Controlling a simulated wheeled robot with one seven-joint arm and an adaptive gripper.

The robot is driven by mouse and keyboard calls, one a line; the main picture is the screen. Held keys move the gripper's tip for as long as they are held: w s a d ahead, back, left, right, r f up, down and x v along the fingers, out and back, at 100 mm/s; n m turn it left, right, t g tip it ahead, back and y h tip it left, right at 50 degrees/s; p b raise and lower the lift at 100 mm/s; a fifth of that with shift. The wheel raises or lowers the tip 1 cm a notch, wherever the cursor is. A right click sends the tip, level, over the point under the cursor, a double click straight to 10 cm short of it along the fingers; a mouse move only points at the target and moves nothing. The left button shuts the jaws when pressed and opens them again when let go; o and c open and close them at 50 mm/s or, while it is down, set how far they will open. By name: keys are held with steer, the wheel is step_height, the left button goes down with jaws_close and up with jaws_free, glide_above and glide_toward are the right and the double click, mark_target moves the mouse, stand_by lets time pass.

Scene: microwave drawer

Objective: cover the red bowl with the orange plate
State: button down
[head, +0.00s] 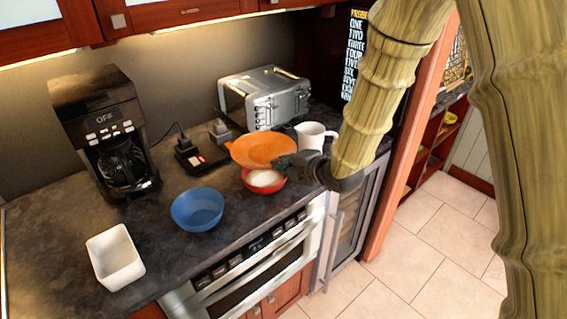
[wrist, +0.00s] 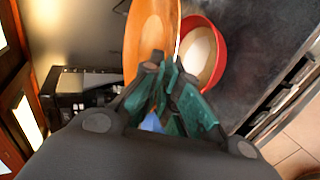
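The orange plate (head: 258,148) is held up off the counter, slightly behind and above the red bowl (head: 265,186). The plate covers part of the bowl's far rim in the head view. My gripper (head: 290,160) is closed on the plate's right edge; in the wrist view its fingers (wrist: 166,82) meet at the rim of the plate (wrist: 146,38). The red bowl also shows in the wrist view (wrist: 222,62), right beside the plate, with its pale inside largely uncovered. The bowl stands upright on the counter.
A blue bowl (head: 197,210) and a white square bowl (head: 115,257) stand to the left on the dark counter (head: 60,225). A white pitcher (head: 312,135) and a toaster (head: 265,97) are close behind the plate. A coffee maker (head: 105,130) stands at the back left.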

steer(key=f+b, duration=0.4)
steer(key=f, duration=0.1)
steer(key=shift+s+f+b, duration=0.1)
steer(key=shift+s+b, duration=0.2)
steer(key=shift+s, duration=0.1)
stand_by(1.0)
steer(key=shift+f+b, duration=0.7)
steer(key=shift+b, duration=0.3)
stand_by(1.9)
steer(key=c, duration=1.6)
jaws_free()
steer(key=shift+o, duration=0.2)
